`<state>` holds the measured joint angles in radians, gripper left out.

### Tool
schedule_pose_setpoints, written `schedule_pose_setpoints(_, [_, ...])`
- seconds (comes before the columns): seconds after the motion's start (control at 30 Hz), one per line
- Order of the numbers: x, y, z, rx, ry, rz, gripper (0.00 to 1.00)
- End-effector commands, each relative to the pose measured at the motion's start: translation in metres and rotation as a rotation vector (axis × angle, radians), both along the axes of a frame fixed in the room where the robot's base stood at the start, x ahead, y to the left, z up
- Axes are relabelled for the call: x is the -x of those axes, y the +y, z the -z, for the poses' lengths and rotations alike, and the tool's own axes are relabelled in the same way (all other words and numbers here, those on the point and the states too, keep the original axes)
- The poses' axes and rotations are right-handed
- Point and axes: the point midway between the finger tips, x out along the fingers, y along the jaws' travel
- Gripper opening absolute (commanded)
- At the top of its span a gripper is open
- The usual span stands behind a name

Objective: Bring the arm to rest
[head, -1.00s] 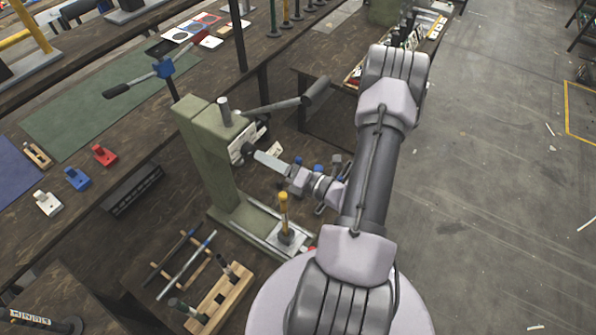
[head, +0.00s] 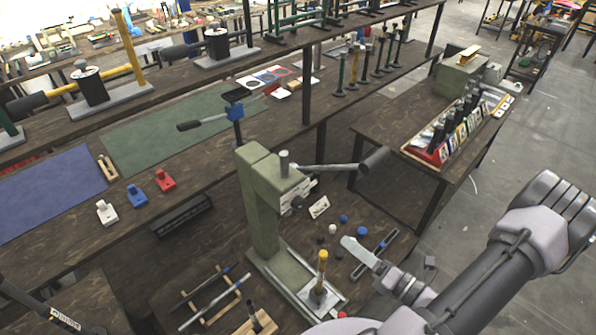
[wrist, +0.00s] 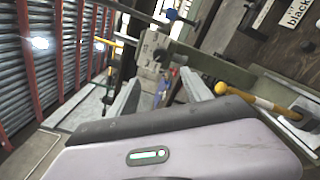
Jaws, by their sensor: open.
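My gripper (head: 352,244) is in the head view to the right of the green rivet press (head: 262,215), clear of its head and lever. My arm comes in from the lower right. In the wrist view the two grey fingers of my gripper (wrist: 160,92) are apart, with nothing held between them. The press head (wrist: 151,50) shows beyond them. A yellow-handled tool (head: 322,268) stands upright on the press base. It also shows in the wrist view (wrist: 238,103), to the right of the fingers.
Blue and dark small parts (head: 343,219) lie on the bench behind my gripper. White, blue (head: 136,195) and red blocks stand on the left bench. A rack of black-handled tools (head: 455,130) is on the right bench. Open floor lies at the right.

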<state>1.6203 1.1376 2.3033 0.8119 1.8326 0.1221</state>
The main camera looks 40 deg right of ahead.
Motion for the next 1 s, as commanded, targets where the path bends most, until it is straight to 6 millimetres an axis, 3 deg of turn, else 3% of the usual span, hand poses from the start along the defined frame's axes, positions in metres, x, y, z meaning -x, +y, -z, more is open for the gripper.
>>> schedule_pose_setpoints(0.07, [-0.005, 0.006, -0.004, 0.036, 0.004, -0.044, 0.58])
schedule_pose_setpoints(0.17, [-0.027, 0.040, -0.023, 0.223, 0.011, -0.282, 0.58])
schedule_pose_setpoints(0.27, [-0.043, 0.104, -0.046, 0.549, -0.003, -0.672, 0.58])
schedule_pose_setpoints(0.3, [-0.044, 0.130, -0.053, 0.692, -0.023, -0.829, 0.58])
schedule_pose_setpoints(0.43, [-0.029, 0.195, -0.066, 1.183, -0.136, -1.291, 0.58])
schedule_pose_setpoints(0.6, [-0.007, 0.240, -0.082, 1.903, -0.418, -1.708, 0.58])
schedule_pose_setpoints(0.73, [-0.002, 0.257, -0.105, 2.436, -0.685, -1.791, 0.58])
schedule_pose_setpoints(0.77, [-0.001, 0.261, -0.110, -2.465, 0.720, 1.732, 0.58])
schedule_pose_setpoints(0.9, [0.000, 0.271, -0.132, -2.357, 0.755, 1.408, 0.58])
schedule_pose_setpoints(1.0, [0.001, 0.273, -0.139, -2.332, 0.759, 1.338, 0.58])
